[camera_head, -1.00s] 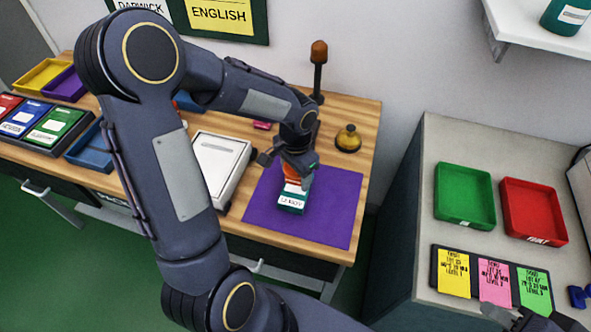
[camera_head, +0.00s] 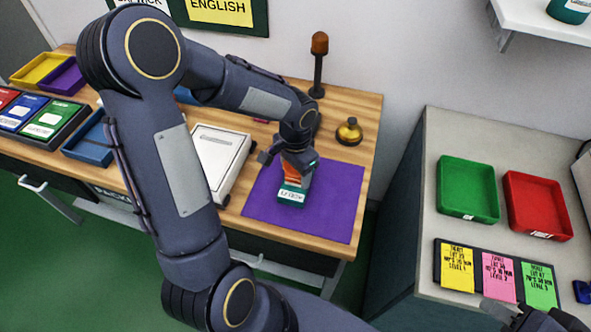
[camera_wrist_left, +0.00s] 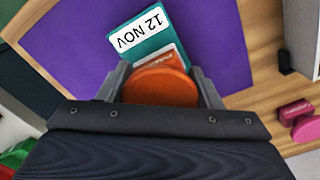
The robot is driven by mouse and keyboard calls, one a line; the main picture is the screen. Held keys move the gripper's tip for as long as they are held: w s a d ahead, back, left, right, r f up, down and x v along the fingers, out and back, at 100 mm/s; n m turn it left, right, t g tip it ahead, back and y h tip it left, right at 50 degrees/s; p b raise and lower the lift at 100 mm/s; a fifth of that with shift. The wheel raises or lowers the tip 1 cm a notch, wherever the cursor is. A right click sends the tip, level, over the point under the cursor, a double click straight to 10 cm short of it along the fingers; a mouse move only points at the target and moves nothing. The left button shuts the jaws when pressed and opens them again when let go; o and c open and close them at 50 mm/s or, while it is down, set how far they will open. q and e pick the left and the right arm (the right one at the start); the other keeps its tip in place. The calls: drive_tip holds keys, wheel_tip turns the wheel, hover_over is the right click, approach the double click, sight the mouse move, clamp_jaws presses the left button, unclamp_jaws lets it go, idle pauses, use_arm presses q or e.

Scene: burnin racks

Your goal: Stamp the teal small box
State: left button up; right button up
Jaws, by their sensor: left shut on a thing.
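The teal small box (camera_head: 292,196) lies on the purple mat (camera_head: 335,200); its white label reads 12 NOV in the left wrist view (camera_wrist_left: 148,36). My left gripper (camera_head: 293,165) is over the back part of the box and shut on an orange stamp (camera_wrist_left: 162,84) with a round top. The stamp is at the box's end beside the label; I cannot tell whether it touches the box. Its underside is hidden. My right gripper (camera_head: 530,318) shows only in part at the bottom right edge, and its jaws are unclear.
A white device (camera_head: 222,155) stands left of the mat. A yellow bell (camera_head: 349,132) and an orange-topped lamp (camera_head: 319,65) stand behind it. A pink stamp (camera_wrist_left: 297,112) is close by. Green (camera_head: 467,213) and red (camera_head: 540,235) trays sit on the right counter.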

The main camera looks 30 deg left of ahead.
use_arm(q)
drive_tip(key=shift+f+b, duration=0.5)
drive_tip(key=shift+f, duration=0.05)
idle(1.4)
drive_tip(key=shift+r+p, duration=2.8)
drive_tip(key=shift+r, duration=0.8)
drive_tip(key=shift+w, duration=0.1)
